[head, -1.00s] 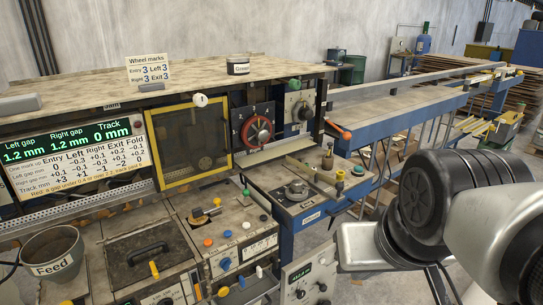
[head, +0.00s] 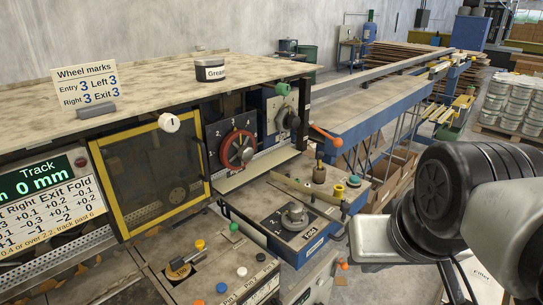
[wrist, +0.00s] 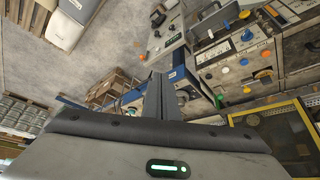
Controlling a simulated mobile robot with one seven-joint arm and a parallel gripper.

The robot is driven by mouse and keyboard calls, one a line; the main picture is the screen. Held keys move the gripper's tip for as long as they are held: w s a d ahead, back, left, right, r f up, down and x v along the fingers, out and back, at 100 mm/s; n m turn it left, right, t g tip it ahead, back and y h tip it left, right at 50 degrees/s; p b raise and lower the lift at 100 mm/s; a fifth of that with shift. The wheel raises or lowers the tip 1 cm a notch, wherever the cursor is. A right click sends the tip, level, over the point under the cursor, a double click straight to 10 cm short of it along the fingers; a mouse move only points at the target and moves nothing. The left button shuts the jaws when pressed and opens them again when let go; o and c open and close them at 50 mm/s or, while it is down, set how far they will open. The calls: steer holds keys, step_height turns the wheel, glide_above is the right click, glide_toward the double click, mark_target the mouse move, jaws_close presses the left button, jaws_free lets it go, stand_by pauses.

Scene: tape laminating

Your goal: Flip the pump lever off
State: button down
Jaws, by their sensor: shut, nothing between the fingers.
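No label reading "pump" is legible, so I cannot tell which lever is the pump lever. An orange-tipped lever (head: 326,135) sticks out at the right end of the machine. A small lever with a brass-coloured base (head: 180,267) sits on the control console, and a small orange-tipped handle (head: 342,265) shows low near the blue-edged bench.
The control console (head: 226,285) carries several coloured knobs. A yellow-framed window (head: 150,180) and a red handwheel (head: 237,150) are on the machine front. The blue-edged bench (head: 295,225) juts out towards my arm. In the wrist view, bare floor (wrist: 30,72) lies at left.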

mark_target(233, 230)
steer(key=w+a+f+m+g+y+b, duration=0.1)
steer(key=w+a+f+m+y+b, duration=0.45)
steer(key=a+f+m+b, duration=0.55)
steer(key=w+a+m+t+y+b, duration=0.1)
steer(key=w+m+y, duration=0.3)
steer(key=w+m, duration=0.5)
steer(key=m, duration=0.4)
steer(key=shift+t+b, duration=0.35)
steer(key=shift+t, duration=0.05)
steer(key=shift+w+a+f, duration=0.1)
steer(key=b+x, duration=0.2)
steer(key=x, duration=0.8)
steer(key=shift+a+f+b, duration=0.1)
steer(key=shift+f+b, duration=0.1)
steer(key=shift+b, duration=0.1)
steer(key=shift+w+a+r, duration=0.3)
steer(key=shift+w+a, duration=0.05)
steer(key=shift+a, duration=0.15)
steer(key=shift+w+a+r, duration=0.3)
steer(key=shift+w+a, duration=0.05)
steer(key=shift+a, duration=0.15)
steer(key=shift+w+a+r, duration=0.15)
steer(key=shift+w+a, duration=0.15)
steer(key=shift+a, duration=0.2)
